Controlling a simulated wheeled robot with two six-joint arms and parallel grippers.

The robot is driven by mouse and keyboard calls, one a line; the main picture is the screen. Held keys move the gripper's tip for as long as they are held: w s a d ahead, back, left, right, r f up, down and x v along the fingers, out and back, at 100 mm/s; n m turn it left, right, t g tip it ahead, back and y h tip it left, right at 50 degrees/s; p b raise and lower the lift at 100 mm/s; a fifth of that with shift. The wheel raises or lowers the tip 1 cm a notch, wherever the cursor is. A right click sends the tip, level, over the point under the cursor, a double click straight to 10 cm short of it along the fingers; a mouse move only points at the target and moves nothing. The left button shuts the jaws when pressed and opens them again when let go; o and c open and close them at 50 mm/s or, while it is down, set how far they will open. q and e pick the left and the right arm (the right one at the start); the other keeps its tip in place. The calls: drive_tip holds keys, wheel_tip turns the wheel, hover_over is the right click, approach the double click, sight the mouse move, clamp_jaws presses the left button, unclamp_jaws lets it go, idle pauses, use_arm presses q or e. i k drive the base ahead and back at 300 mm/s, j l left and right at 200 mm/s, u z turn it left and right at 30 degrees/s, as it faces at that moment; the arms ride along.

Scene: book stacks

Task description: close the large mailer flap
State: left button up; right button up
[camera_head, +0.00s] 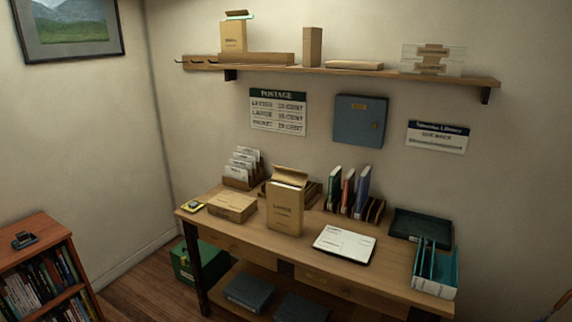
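The large mailer (285,210) is a tan upright box-like packet with dark print, standing near the middle of the wooden table. Its flap (290,175) is open, raised at the top and tilted back. A smaller tan mailer (233,37), also with its top flap up, stands on the wall shelf at upper left. Neither of my grippers shows in this view.
The table (390,270) also holds a flat carton (232,207), a letter rack (242,168), upright books (348,192), an open white pad (344,244), a dark tray (421,228) and a teal file holder (435,268). A bookcase (35,260) stands left.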

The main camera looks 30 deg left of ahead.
sight(291, 176)
drive_tip(key=i+j+z, duration=0.2)
drive_tip(key=j+z, duration=0.15)
drive_tip(key=j, duration=0.55)
drive_tip(key=i+j+z, duration=0.1)
drive_tip(key=j+z, duration=0.25)
drive_tip(key=j, duration=0.6)
drive_tip(key=j+z, duration=0.4)
drive_tip(key=j, duration=0.55)
drive_tip(key=k+j+z, duration=0.25)
drive_tip(key=j, duration=0.35)
drive_tip(key=k+j+z, duration=0.2)
drive_tip(key=j, duration=0.35)
drive_tip(key=k+j+z, duration=0.25)
drive_tip(key=j, duration=0.3)
drive_tip(key=k+j+z, duration=0.2)
drive_tip(key=j, duration=0.3)
drive_tip(key=k+j+z, duration=0.25)
drive_tip(key=j, duration=0.2)
drive_tip(key=k, duration=0.05)
